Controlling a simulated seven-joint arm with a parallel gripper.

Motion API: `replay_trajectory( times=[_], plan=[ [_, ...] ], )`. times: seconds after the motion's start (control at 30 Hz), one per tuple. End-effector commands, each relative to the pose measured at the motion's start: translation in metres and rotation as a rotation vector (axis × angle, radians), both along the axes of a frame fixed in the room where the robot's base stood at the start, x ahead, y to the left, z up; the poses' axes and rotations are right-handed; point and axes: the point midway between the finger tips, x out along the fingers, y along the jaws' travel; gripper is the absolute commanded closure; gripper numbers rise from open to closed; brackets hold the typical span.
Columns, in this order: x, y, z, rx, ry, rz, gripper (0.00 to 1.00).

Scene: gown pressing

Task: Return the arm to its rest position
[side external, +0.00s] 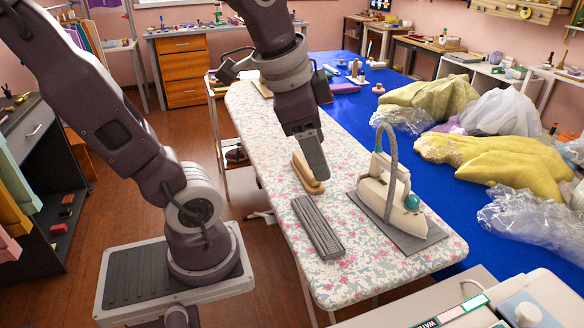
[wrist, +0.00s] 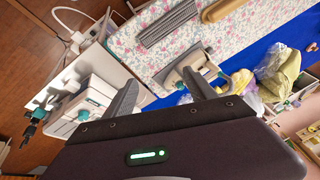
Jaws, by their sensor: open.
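My gripper (side external: 316,158) hangs over the floral ironing board (side external: 265,125) in the side external view, with its fingers above the board's middle. In the wrist view my gripper (wrist: 162,95) has its two dark fingers spread wide apart with nothing held between them. A cream iron (side external: 396,190) rests on a grey plate (side external: 426,238) at the board's near right; it also shows in the wrist view (wrist: 184,70), partly hidden by a finger.
A grey ribbed bar (side external: 317,226) and a tan wooden block (side external: 305,174) lie on the board near my gripper. A blue table (side external: 462,190) with wrapped yellow garments (side external: 490,157) stands to the right. A white machine (side external: 535,300) is at the near right corner.

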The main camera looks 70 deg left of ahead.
Motion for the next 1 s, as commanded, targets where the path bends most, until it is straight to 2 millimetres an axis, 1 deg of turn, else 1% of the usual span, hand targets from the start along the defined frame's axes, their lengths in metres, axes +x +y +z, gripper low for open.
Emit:
replay_trajectory(
  times=[0.03, 0.1, 0.2, 0.3, 1.0],
  plan=[
    [-0.02, -0.015, -0.003, -0.06, -0.051, 0.073, 0.35],
    [-0.039, -0.027, -0.009, -0.147, -0.096, 0.18, 0.35],
    [-0.053, -0.035, -0.014, -0.217, -0.123, 0.261, 0.35],
    [-0.055, -0.036, -0.016, -0.234, -0.126, 0.284, 0.35],
    [-0.054, -0.035, -0.015, -0.23, -0.126, 0.283, 0.35]
  ],
)
